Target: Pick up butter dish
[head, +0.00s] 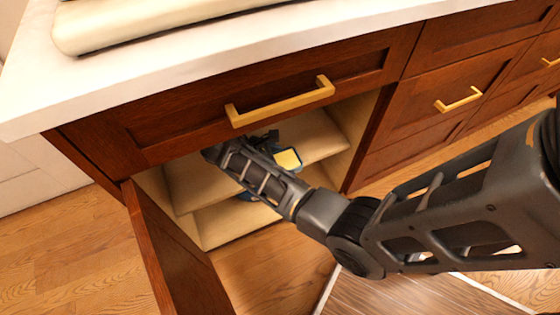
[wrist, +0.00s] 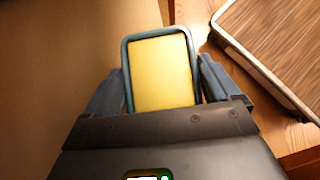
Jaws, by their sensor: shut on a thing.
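The butter dish (head: 287,159) is a small blue dish with a yellow block of butter in it. In the head view it shows just beyond my gripper, inside the open cabinet. In the wrist view the dish (wrist: 161,70) lies between the two fingers of my gripper (wrist: 158,88), which is shut on it. One finger is at each side of the dish. In the head view my gripper (head: 268,150) is partly hidden by my own wrist. I cannot tell whether the dish touches the shelf.
The cabinet's shelf (head: 320,135) is around the dish, with a lower floor (head: 225,226) below. The open door (head: 172,255) stands at the left. A drawer with a gold handle (head: 280,101) and the white countertop (head: 150,78) are above. A striped mat (head: 400,295) lies on the floor.

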